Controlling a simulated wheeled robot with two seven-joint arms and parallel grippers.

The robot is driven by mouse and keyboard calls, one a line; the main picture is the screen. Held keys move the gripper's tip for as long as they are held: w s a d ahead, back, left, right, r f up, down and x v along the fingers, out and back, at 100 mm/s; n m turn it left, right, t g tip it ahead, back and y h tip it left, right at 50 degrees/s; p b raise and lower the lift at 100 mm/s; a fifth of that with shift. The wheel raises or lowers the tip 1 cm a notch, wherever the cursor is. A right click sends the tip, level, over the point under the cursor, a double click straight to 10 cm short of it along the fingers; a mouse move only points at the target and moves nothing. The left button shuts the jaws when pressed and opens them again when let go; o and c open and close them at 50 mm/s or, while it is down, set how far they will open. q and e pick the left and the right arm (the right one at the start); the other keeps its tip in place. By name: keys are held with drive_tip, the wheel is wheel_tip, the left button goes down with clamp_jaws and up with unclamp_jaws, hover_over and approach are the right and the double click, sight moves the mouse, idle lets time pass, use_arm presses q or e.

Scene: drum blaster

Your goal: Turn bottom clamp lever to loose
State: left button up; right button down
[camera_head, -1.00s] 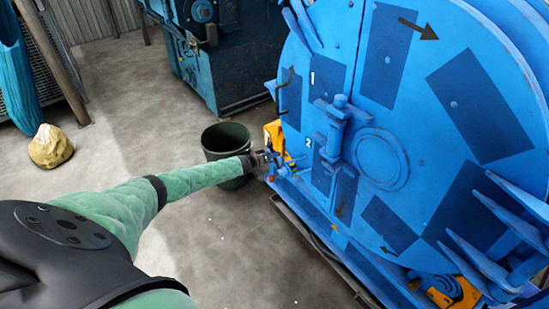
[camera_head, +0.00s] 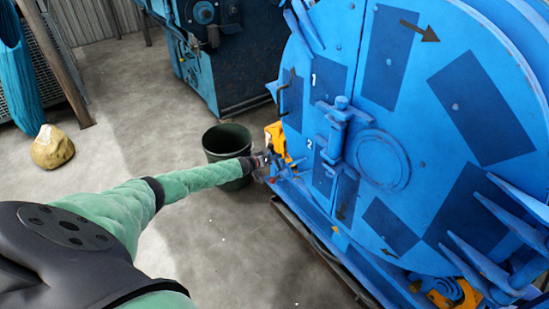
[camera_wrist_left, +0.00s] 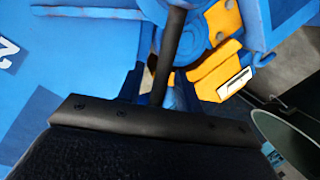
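The blue drum blaster door (camera_head: 365,215) fills the right side of the head view, marked 1 above and 2 below at its left edge. My left gripper (camera_head: 266,160) is at the lower left edge of the door, beside the yellow part (camera_head: 275,138). In the left wrist view, a dark lever rod (camera_wrist_left: 172,45) runs down between the two fingers of my left gripper (camera_wrist_left: 160,92). I cannot tell whether the fingers press on the rod. The lever is too small to make out in the head view. My right gripper is not in view.
A dark green bucket (camera_head: 226,143) stands on the floor just behind my left forearm; its rim shows in the left wrist view (camera_wrist_left: 265,125). A yellowish rock (camera_head: 52,147) lies at the left. Blue spikes (camera_head: 480,255) stick out at the lower right. The floor between is clear.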

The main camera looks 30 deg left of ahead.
use_arm(q)
drive_tip(key=v, duration=0.7)
idle(0.4)
